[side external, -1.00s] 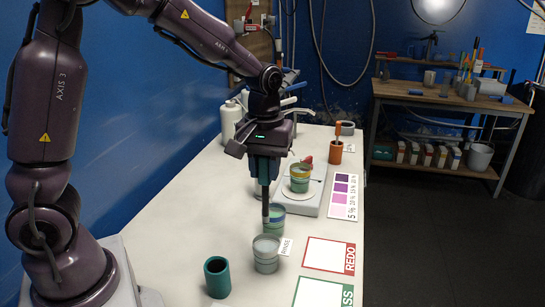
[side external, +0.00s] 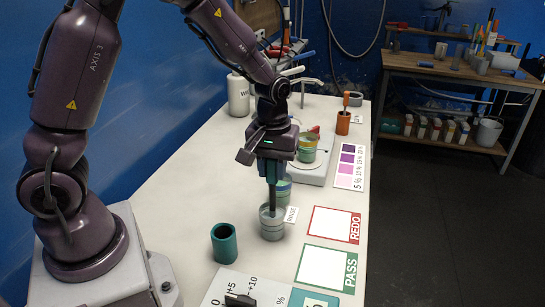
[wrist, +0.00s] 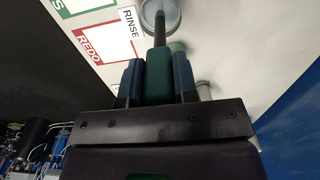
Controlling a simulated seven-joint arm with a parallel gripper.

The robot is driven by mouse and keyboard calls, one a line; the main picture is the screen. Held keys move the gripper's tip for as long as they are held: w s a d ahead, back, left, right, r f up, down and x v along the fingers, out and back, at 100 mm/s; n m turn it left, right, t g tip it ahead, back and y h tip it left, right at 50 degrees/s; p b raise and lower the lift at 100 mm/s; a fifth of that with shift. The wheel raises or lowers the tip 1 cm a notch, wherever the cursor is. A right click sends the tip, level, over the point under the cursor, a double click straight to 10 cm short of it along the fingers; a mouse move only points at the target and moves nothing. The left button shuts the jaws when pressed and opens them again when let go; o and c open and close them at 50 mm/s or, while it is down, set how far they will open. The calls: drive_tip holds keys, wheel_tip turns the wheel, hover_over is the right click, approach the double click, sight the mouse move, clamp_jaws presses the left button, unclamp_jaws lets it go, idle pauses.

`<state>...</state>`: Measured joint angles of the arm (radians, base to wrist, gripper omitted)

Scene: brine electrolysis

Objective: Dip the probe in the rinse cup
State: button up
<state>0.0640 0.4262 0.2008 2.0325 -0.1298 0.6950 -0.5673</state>
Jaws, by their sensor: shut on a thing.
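My gripper (side external: 270,172) is shut on the probe, which has a green handle (wrist: 158,76) and a dark rod (side external: 272,197) pointing down. The grey rinse cup (side external: 272,230) stands upright on the bench beside the RINSE label (side external: 291,214). The rod's lower end is within the cup's mouth in the side view. In the wrist view the rod also runs into the round mouth of the rinse cup (wrist: 174,22). The tip is hidden there, and I cannot tell how deep it sits or whether it touches liquid.
A green-banded cup (side external: 284,188) stands close behind the rinse cup. An empty teal holder (side external: 224,246) stands front left. Another banded cup (side external: 307,150) sits on a white scale. REDO (side external: 335,224) and PASS (side external: 327,268) cards lie right. The bench's left middle is clear.

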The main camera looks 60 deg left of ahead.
sight(272, 184)
drive_tip(key=shift+f, duration=2.2)
idle(1.9)
